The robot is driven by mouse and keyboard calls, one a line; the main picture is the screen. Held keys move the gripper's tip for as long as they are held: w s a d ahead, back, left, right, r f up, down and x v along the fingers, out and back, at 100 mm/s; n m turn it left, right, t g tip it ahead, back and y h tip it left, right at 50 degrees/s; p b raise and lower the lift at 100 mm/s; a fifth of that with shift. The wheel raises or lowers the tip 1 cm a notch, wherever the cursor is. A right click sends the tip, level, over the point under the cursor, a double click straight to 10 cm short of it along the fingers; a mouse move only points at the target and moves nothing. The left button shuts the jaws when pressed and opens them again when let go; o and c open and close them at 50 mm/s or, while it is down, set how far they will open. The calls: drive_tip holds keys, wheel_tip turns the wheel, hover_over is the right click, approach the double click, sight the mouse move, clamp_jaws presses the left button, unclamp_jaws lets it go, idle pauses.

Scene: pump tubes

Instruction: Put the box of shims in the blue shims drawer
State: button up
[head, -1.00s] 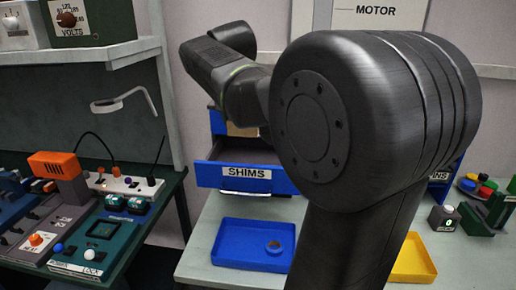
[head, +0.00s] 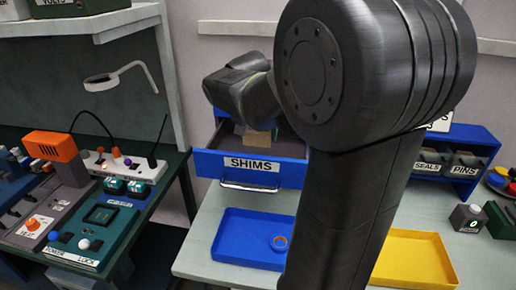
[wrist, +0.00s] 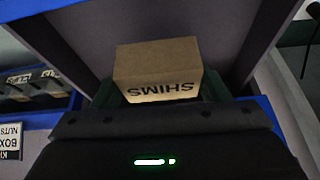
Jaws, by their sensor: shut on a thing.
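The box of shims (wrist: 158,62) is a small brown cardboard box, its SHIMS label upside down in the wrist view. My gripper (wrist: 160,90) is shut on it, with a dark green finger on either side. In the head view the box (head: 257,138) shows behind the front of the open blue shims drawer (head: 215,163), within its walls. I cannot tell whether the box touches the drawer floor. The drawer has a white SHIMS label and a metal handle. My arm hides its right part and my gripper in the head view.
Seals and pins bins (head: 465,165) stand at the right. A bench with devices (head: 100,215) is at the left.

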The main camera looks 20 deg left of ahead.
drive_tip(key=shift+f, duration=2.85)
drive_tip(key=shift+f, duration=0.15)
drive_tip(key=o, duration=1)
drive_tip(key=shift+r, duration=0.4)
drive_tip(key=v, duration=1.1)
drive_tip(key=shift+s+d+r+b, duration=0.15)
drive_tip(key=shift+s+r+b, duration=0.05)
drive_tip(key=shift+s+b, duration=0.1)
